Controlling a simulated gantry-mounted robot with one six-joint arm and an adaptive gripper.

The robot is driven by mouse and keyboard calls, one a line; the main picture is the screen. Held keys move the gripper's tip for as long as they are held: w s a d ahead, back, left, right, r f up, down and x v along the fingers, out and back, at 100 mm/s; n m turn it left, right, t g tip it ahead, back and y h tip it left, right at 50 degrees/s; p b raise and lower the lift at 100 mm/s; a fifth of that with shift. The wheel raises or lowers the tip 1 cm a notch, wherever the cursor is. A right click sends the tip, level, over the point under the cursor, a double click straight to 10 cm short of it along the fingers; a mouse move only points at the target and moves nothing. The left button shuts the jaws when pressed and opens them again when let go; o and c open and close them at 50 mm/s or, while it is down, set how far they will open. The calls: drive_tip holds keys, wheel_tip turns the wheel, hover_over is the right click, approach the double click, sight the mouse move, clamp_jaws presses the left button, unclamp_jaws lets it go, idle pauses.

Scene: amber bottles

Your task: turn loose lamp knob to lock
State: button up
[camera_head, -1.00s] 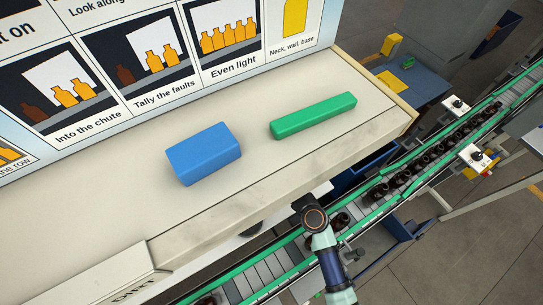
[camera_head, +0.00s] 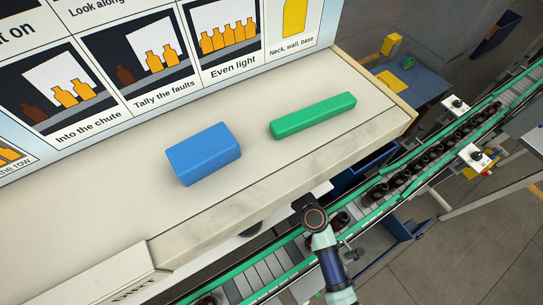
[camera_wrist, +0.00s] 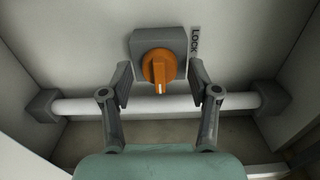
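An orange lamp knob (camera_wrist: 158,70) sits on a grey square plate (camera_wrist: 174,43) on a pale wall in the wrist view. Its pale pointer mark faces the bottom of the picture. The word LOCK (camera_wrist: 195,43) is printed sideways to the right of the plate. My gripper (camera_wrist: 160,80) is open, with one finger to each side of the knob and a visible gap on both sides. I cannot tell how far the fingertips are from the wall in depth. In the head view my arm shows, but the knob and fingers are hidden.
A white bar (camera_wrist: 75,106) runs across below the knob, between two grey brackets, behind my fingers. In the head view a blue block (camera_head: 204,154) and a green bar (camera_head: 313,115) lie on the pale shelf (camera_head: 250,180). A conveyor (camera_head: 262,278) carries dark bottles beside it.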

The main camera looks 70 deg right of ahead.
drive_tip(key=v, duration=1.2)
idle(0.5)
